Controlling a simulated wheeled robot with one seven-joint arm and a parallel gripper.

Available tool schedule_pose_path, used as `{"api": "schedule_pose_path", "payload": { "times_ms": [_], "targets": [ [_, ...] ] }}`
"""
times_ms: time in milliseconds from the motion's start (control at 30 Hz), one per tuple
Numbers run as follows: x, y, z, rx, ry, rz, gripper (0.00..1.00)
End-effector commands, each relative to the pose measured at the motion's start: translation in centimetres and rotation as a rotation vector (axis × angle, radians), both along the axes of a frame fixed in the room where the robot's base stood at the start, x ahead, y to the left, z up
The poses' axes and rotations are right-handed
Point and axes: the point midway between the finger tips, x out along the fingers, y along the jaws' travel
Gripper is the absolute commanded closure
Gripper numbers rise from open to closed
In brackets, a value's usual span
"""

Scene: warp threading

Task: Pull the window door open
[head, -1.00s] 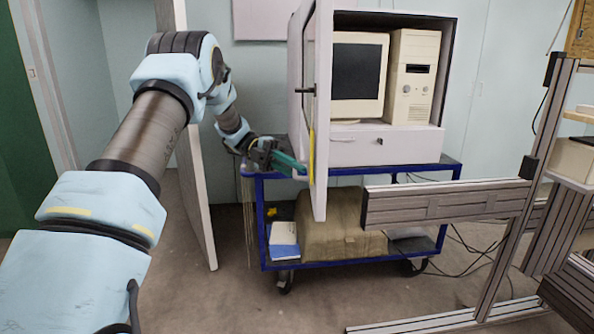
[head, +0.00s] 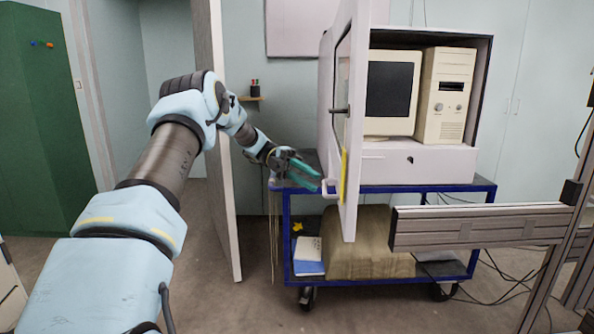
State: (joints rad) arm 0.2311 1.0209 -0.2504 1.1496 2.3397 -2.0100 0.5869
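The window door (head: 352,205) is a white framed panel with a glass pane, a black knob and a yellow strip. It stands swung out from the white cabinet (head: 385,165), seen nearly edge-on, with the computer inside exposed. A small pale handle (head: 330,188) sticks out on the door's left side, low down. My gripper (head: 312,180) has teal fingers and is just left of this handle. Its fingers look apart with nothing visible between them. Whether a fingertip touches the handle I cannot tell.
The cabinet stands on a blue trolley (head: 430,189) with a wrapped bundle (head: 365,245) on its lower shelf. A white upright panel (head: 222,150) stands left of my gripper. An aluminium beam (head: 480,227) juts in from the right. Cables lie on the floor.

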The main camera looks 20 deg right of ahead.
Motion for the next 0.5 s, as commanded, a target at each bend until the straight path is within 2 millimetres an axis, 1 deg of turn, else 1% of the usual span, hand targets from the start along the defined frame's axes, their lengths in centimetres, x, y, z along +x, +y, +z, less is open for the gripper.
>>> {"api": "schedule_pose_path", "payload": {
  "times_ms": [33,200,500],
  "targets": [
    [0.7,0.3,0.2,-0.004,0.002,0.001,0.74],
    [2.7,1.3,0.6,-0.004,0.0,0.007,0.74],
    [4.3,1.9,0.8,-0.001,0.001,-0.004,0.74]
  ]
}}
